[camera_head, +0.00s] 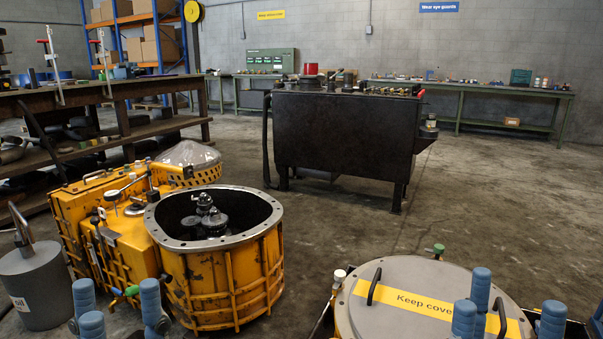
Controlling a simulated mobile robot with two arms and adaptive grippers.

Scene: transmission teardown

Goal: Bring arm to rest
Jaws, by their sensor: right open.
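My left gripper (118,309) shows at the bottom left as blue-padded fingers pointing up. They stand apart with nothing held between them, in front of the yellow transmission housing (212,280). My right gripper (511,308) shows at the bottom right. Its blue fingers are spread and empty, in front of the round grey lid (415,276) with a yellow "Keep cover" strip. Part of that strip is hidden behind the fingers. The arms behind both grippers are mostly out of the frame. The housing is open at the top, with dark gears (206,220) inside.
A grey canister (38,285) stands at the far left. A dark metal tank (345,132) on legs stands mid-floor. A workbench (100,95) runs along the left, and a green bench (480,90) lines the back wall.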

